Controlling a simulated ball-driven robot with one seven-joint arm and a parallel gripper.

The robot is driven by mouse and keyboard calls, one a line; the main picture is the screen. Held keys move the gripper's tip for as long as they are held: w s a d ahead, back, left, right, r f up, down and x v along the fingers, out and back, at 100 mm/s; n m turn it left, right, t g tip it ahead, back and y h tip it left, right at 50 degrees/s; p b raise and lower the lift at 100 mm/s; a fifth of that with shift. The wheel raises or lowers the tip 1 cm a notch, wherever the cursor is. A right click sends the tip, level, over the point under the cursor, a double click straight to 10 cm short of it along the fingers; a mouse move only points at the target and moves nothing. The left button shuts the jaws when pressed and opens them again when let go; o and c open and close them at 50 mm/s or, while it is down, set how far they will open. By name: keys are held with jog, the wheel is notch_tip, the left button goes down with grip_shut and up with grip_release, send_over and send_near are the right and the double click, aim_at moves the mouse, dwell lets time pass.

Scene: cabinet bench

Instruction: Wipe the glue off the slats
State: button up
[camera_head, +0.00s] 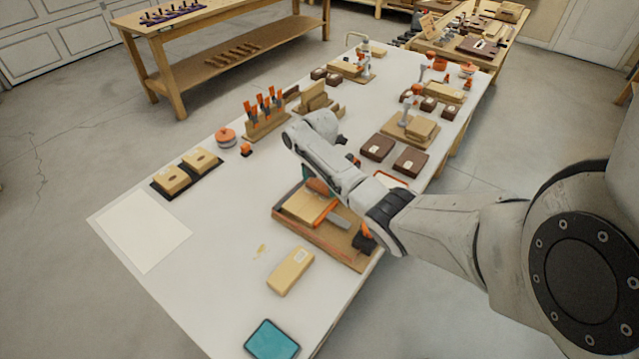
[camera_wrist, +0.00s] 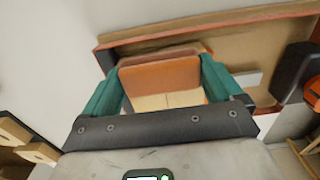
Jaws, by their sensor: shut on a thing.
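The pale wooden slats (camera_head: 308,205) lie side by side in a wooden fixture (camera_head: 330,246) near the bench's right edge. They also show between my fingers in the wrist view (camera_wrist: 168,101). My gripper (camera_wrist: 160,78) has teal fingers and is shut on an orange-brown block (camera_wrist: 160,73), perhaps a sponge. The block also shows in the head view (camera_head: 318,187), at the far end of the slats. I cannot tell whether it touches them. I cannot make out glue on the slats; the block and fingers hide part of them.
A yellowish smear (camera_head: 261,250) is on the white bench top beside the fixture. A wooden block (camera_head: 290,271) and a teal pad (camera_head: 271,340) lie nearer. A white sheet (camera_head: 140,232) lies at left. Clamps and dark boxes (camera_head: 377,148) stand beyond.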

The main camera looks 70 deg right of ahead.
aim_at(312, 198)
jog(key=shift+a, duration=0.1)
jog(key=shift+w+a+f+p, duration=0.1)
jog(key=shift+w+a+p, duration=0.15)
jog(key=shift+a+p, duration=0.7)
jog(key=shift+w+a+p, duration=0.25)
jog(key=shift+a+p, duration=0.3)
jog(key=shift+a, duration=0.65)
jog(key=shift+w+a+p, duration=0.25)
jog(key=shift+a+p, duration=0.2)
jog(key=shift+a, duration=0.45)
jog(key=shift+w+a, duration=0.25)
jog(key=shift+a, duration=0.85)
jog(key=shift+w+a, duration=0.25)
jog(key=shift+a, duration=0.8)
jog(key=shift+d, duration=0.1)
jog(key=shift+s+d+b, duration=0.25)
jog(key=shift+d+b, duration=0.05)
jog(key=shift+d, duration=0.75)
jog(key=shift+s+d+b, duration=0.3)
jog(key=shift+d+b, duration=0.05)
jog(key=shift+d, duration=0.65)
jog(key=shift+s+d+b, duration=0.25)
jog(key=shift+d+b, duration=0.05)
jog(key=shift+d, duration=0.75)
jog(key=shift+s+d+b, duration=0.2)
jog(key=shift+d+b, duration=0.25)
jog(key=shift+d, duration=0.6)
